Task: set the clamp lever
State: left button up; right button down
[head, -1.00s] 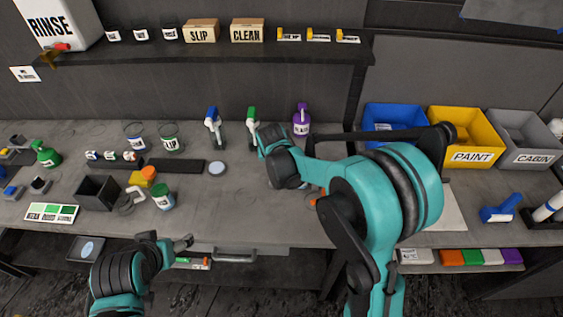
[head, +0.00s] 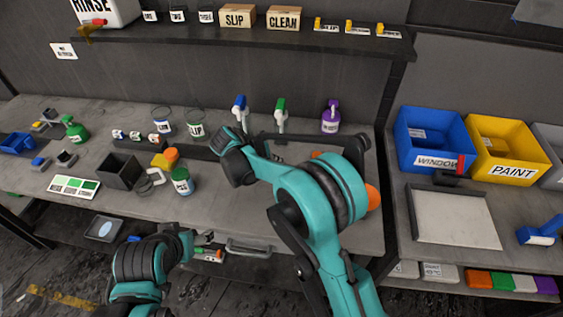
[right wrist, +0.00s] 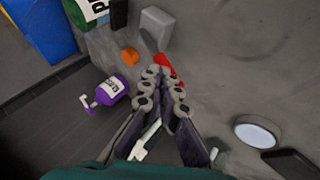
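In the right wrist view a red lever-like piece (right wrist: 165,62) lies at a light grey block (right wrist: 157,24) on the bench; I take these to be the clamp and its lever. My right gripper (right wrist: 164,76) is right at the red piece, its fingertips close together. I cannot tell whether they touch it. In the head view my right arm hides this spot and the right fingertips. My left gripper (head: 190,246) hangs low at the bench's front edge, away from the clamp. Its finger opening is not clear.
On the right bench are a blue bin (head: 433,137), a yellow bin (head: 505,150) and a pale flat panel (head: 452,217).

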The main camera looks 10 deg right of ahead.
pick_arm(q)
jog(key=shift+f, duration=0.15)
pick_arm(e)
jog(key=shift+a+f, duration=0.25)
jog(key=shift+r, duration=0.1)
dwell(0.3)
